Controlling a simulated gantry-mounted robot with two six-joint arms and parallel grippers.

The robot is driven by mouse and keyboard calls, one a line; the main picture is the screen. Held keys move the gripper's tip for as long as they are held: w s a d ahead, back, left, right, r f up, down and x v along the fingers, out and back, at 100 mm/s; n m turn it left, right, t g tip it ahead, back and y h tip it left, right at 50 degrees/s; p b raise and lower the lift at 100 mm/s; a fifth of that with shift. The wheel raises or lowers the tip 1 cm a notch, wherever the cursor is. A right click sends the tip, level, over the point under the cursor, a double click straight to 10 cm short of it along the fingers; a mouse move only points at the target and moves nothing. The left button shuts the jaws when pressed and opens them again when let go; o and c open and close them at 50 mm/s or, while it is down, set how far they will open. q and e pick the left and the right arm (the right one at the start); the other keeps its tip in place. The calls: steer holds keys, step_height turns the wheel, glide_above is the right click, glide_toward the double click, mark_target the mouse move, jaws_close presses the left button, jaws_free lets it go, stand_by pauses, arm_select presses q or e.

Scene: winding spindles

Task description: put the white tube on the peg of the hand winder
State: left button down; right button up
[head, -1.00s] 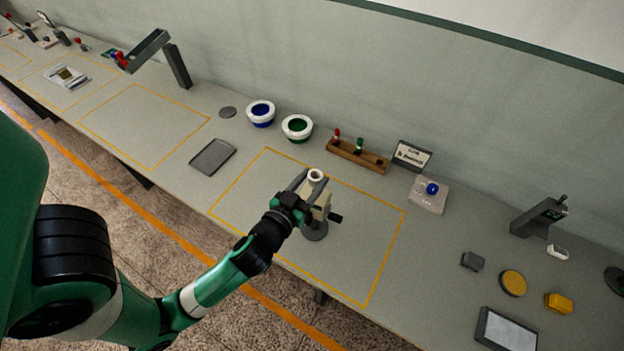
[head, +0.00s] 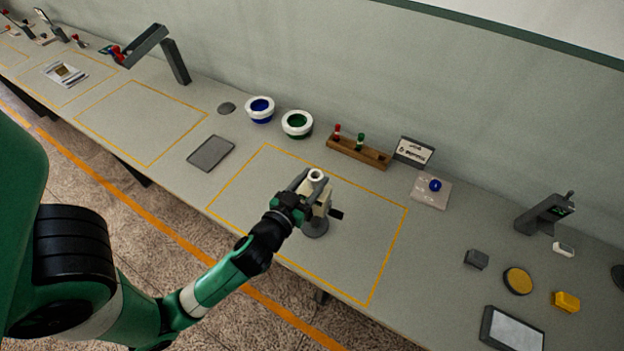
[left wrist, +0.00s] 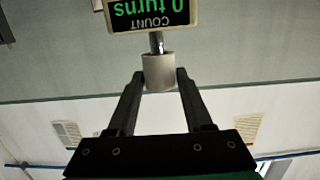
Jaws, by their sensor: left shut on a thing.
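The white tube (head: 316,176) is upright at the top of the hand winder (head: 316,224), its open upper end facing up. My left gripper (head: 310,187) is shut on the tube, coming in from the left. In the left wrist view the tube (left wrist: 158,72) sits between the two fingertips, and the metal peg (left wrist: 157,42) runs from the winder's counter (left wrist: 152,14) to the tube's near end. The tube is in line with the peg; how far the peg reaches inside is hidden. The counter reads "0 turns", upside down. My right gripper is not in view.
The winder stands inside a yellow outlined area. A grey tray (head: 211,153) lies to the left. The outlined area around the winder is clear.

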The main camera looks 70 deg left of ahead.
arm_select(q)
steer(key=shift+f+b, duration=1.05)
steer(key=shift+f, duration=0.1)
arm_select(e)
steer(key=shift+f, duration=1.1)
arm_select(q)
steer(key=shift+c, duration=1.1)
jaws_free()
